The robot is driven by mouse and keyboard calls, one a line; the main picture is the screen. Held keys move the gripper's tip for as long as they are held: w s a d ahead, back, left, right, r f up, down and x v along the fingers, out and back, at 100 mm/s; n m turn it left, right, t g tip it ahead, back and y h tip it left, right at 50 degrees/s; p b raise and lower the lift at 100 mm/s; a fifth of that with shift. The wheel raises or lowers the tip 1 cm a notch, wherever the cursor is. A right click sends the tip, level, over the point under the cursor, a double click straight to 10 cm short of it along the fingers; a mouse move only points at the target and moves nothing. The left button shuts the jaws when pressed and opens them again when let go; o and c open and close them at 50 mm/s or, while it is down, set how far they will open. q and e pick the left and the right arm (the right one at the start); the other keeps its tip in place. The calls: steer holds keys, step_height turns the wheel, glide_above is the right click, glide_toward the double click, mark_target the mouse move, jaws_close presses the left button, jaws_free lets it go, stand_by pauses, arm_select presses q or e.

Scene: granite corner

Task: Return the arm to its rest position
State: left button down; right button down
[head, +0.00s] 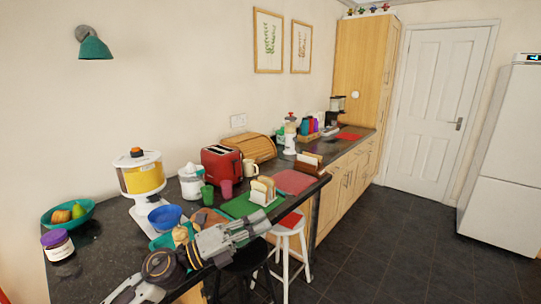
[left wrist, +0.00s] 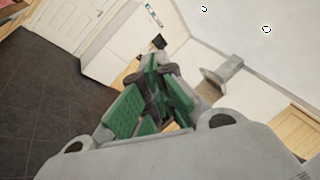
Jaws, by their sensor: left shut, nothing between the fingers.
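My left arm comes in from the lower left of the head view and reaches over the dark counter's front edge. My left gripper (head: 262,224) is at its end, pointing right, shut and empty. It shows in front of the toast rack (head: 264,192) and above the stools; I cannot tell its exact height over them. In the left wrist view the gripper (left wrist: 160,75) shows grey fingers with green pads, with nothing between them. My right gripper is in neither view.
The dark floor (head: 400,240) to the right is clear.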

arm_select(q)
steer(key=w+a+f+n+t+y, duration=0.2)
steer(key=a+n+t+y, duration=0.35)
steer(key=n, duration=0.45)
steer(key=w+a+f+n+t+y, duration=0.25)
steer(key=a+n+t+y, duration=0.35)
steer(key=n, duration=0.4)
steer(key=s+a+f+n+g+y, duration=0.25)
steer(key=a+f+n+y, duration=0.2)
steer(key=f, duration=0.25)
steer(key=s+a+f+n+g+y, duration=0.1)
steer(key=a+f+n+g+y, duration=0.25)
steer(key=f+n, duration=0.2)
steer(key=s+f+n+g, duration=0.4)
steer(key=s+f+g, duration=0.7)
steer(key=s+f, duration=0.9)
step_height(320, 180, down, 29)
steer(key=s+a, duration=0.2)
steer(key=s, duration=0.1)
steer(key=s+a+f+g, duration=0.1)
steer(key=s+a+f, duration=0.3)
steer(key=s+f, duration=0.6)
steer(key=s+a+f, duration=0.4)
steer(key=s+f, duration=0.6)
steer(key=f, duration=0.1)
steer(key=shift+s+g, duration=0.35)
steer(key=shift+s, duration=0.05)
steer(key=shift+y, duration=0.25)
